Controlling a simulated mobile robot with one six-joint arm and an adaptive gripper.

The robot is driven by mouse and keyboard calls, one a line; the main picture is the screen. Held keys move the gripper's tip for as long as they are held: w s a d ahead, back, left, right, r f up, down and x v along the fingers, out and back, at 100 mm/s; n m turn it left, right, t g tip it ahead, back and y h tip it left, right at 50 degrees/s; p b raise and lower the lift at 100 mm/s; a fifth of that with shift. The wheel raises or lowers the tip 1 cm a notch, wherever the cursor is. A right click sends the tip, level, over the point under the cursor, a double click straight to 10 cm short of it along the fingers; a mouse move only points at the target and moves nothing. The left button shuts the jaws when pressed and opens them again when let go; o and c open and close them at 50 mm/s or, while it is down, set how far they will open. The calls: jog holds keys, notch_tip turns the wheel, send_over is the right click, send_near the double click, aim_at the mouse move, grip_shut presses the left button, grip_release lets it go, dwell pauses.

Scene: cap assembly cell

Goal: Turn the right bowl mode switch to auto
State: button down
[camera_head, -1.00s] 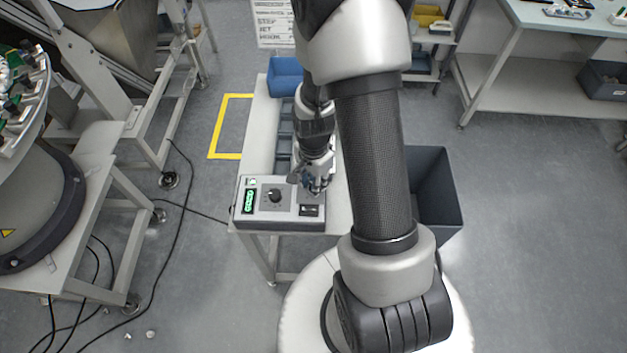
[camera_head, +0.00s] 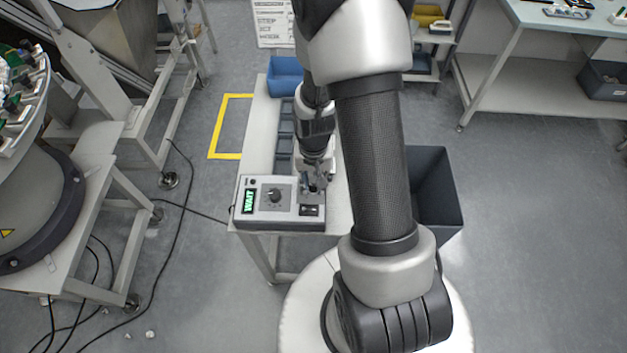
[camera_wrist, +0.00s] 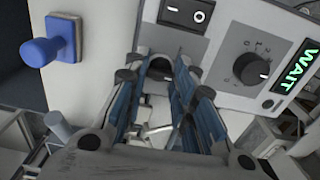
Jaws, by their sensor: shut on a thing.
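The grey control box (camera_head: 252,219) stands at the near end of the bench. It also shows in the wrist view (camera_wrist: 215,52). My gripper (camera_head: 316,187) is at the box's right part, pointing down. In the wrist view my gripper (camera_wrist: 166,72) has its blue-padded fingers around a small dark round switch (camera_wrist: 160,66), apparently the mode switch. It is shut on it; the fingers hide most of the switch, and its setting cannot be read.
Beside it are a black dial (camera_wrist: 250,69), a green display (camera_wrist: 293,70) reading WAIT and a black rocker switch (camera_wrist: 185,12). A blue bin (camera_head: 285,67) sits at the bench's far end.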

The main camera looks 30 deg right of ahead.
aim_at(313, 184)
jog(key=n, duration=0.4)
jog(key=shift+n, duration=2.4)
jog(key=c, duration=1.3)
grip_release()
notch_tip(313, 184, up, 12)
